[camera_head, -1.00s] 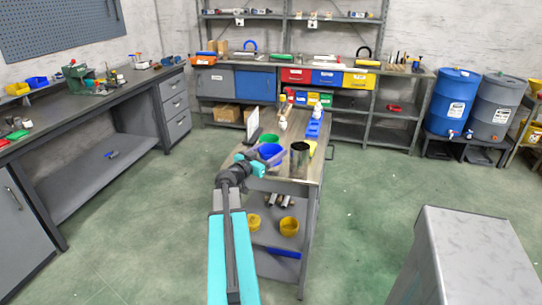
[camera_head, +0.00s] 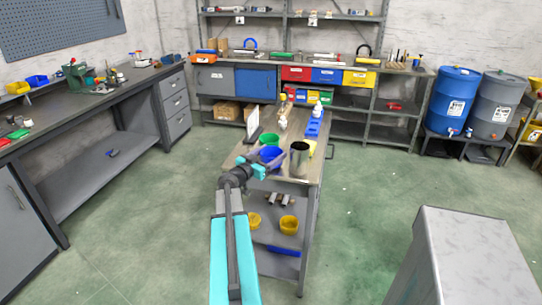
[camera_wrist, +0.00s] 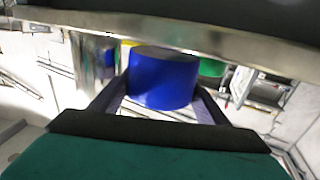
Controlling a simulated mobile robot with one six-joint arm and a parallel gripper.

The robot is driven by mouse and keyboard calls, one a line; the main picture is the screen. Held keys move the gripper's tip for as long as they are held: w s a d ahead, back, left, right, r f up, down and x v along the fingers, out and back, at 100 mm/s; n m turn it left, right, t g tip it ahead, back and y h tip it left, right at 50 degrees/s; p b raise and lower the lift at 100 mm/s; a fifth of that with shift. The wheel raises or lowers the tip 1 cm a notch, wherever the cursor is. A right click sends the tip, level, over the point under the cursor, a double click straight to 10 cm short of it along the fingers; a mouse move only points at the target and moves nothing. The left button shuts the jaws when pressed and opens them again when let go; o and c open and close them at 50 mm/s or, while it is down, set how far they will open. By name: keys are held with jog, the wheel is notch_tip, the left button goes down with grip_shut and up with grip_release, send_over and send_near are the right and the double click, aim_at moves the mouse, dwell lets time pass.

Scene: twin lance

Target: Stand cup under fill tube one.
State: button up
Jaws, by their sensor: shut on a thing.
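A blue cup (camera_head: 270,157) is between the fingers of my gripper (camera_head: 273,163), near the front left of the narrow worktable. My gripper is shut on it. In the wrist view the blue cup (camera_wrist: 163,78) fills the middle, with a dark finger on each side. I cannot tell whether the cup touches the tabletop. A green cup (camera_head: 270,139) stands just behind it. I cannot pick out fill tube one for sure in either view.
A metal canister (camera_head: 299,158) stands close to the right of the blue cup. White bottles (camera_head: 317,110) and a blue tray (camera_head: 312,128) are farther back on the worktable. A blue drum (camera_head: 453,100) and a grey drum (camera_head: 494,103) stand at the far right. Green floor is open around.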

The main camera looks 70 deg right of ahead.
jog(key=shift+f, duration=0.55)
jog(key=shift+f+b, duration=0.15)
jog(key=shift+b, duration=0.15)
jog(key=o, duration=1)
jog(key=shift+r+p, duration=0.3)
jog(key=shift+p, duration=0.2)
jog(key=b+v, duration=0.3)
jog(key=v, duration=0.9)
jog(key=shift+f, duration=0.15)
